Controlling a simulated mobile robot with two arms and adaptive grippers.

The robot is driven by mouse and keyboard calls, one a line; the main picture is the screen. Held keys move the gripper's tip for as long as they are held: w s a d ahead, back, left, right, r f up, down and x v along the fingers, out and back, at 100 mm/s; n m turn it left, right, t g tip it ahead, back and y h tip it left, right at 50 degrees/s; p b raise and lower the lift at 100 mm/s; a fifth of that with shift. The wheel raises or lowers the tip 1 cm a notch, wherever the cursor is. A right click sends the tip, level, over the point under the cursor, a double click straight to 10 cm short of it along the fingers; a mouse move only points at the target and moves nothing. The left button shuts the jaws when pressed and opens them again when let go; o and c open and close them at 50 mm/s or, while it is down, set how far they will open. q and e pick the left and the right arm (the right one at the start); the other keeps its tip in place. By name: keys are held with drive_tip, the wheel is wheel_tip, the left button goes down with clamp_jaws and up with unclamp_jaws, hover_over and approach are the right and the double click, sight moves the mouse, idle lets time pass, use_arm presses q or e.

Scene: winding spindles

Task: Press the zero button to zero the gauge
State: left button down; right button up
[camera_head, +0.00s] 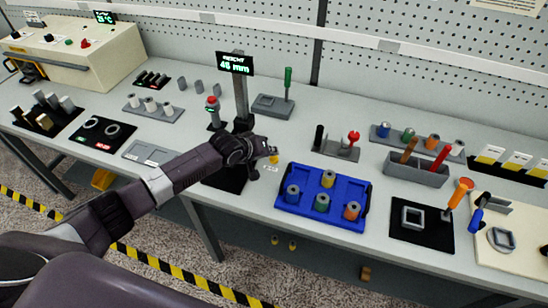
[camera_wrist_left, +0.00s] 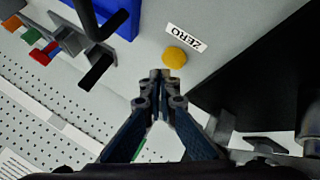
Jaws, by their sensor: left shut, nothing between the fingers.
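The round yellow zero button (camera_wrist_left: 175,57) sits on the grey bench top beside a white ZERO label (camera_wrist_left: 186,39) in the left wrist view. In the head view the button (camera_head: 274,158) shows just past my left gripper (camera_head: 266,151). That gripper is shut and empty; in the left wrist view its fingertips (camera_wrist_left: 161,76) appear right beside the button, and I cannot tell whether they touch it. The height gauge has a grey column (camera_head: 241,98) and a display (camera_head: 235,63) reading 46 mm. My arm partly hides its black base (camera_head: 225,180). My right gripper is not in view.
A blue tray (camera_head: 322,216) with several spools stands right of the button. A grey rack (camera_head: 336,147) with black and red-topped tools is behind it. Bare bench top lies around the button.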

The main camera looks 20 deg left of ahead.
sight(272, 159)
use_arm(q)
drive_tip(key=shift+r+p, duration=2.25)
drive_tip(key=shift+r, duration=0.35)
drive_tip(key=shift+f, duration=0.1)
